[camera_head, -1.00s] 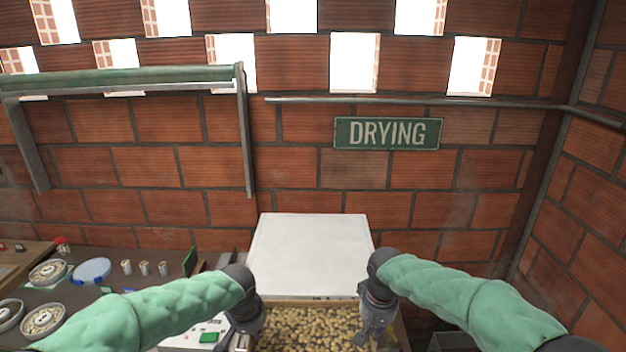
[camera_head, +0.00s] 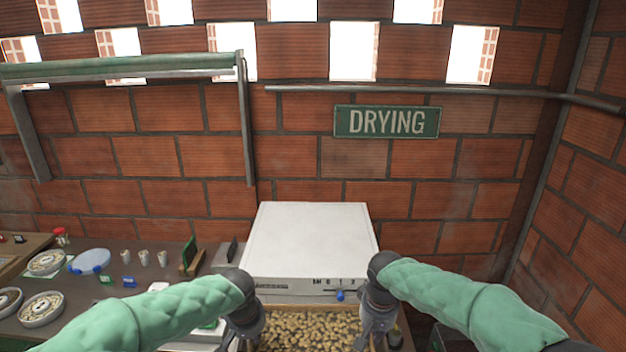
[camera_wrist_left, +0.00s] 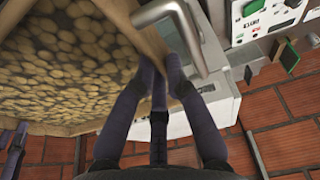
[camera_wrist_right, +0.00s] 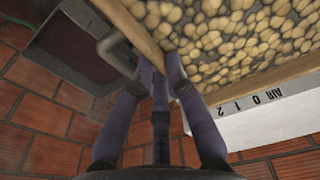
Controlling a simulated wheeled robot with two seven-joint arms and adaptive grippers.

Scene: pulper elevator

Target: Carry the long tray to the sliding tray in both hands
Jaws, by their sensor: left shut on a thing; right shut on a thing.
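The long tray (camera_head: 300,312) has a wooden rim and is full of pale beans. It spans between my two grippers at the bottom of the head view, in front of a white box-shaped machine. My left gripper (camera_head: 246,332) is shut on the tray's left end, where the left wrist view shows a bent metal handle (camera_wrist_left: 185,30). My right gripper (camera_head: 376,332) is shut on the right end, by a similar metal handle (camera_wrist_right: 112,48). The tray's near side is cut off in the head view. I cannot make out the sliding tray for certain.
The white machine (camera_head: 310,240) with a numbered dial and blue knob (camera_head: 340,295) stands just beyond the tray. A cluttered dark bench (camera_head: 75,310) lies to the left. A dark box-like recess (camera_wrist_right: 85,45) shows beside the right end. The brick wall (camera_head: 290,160) is behind.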

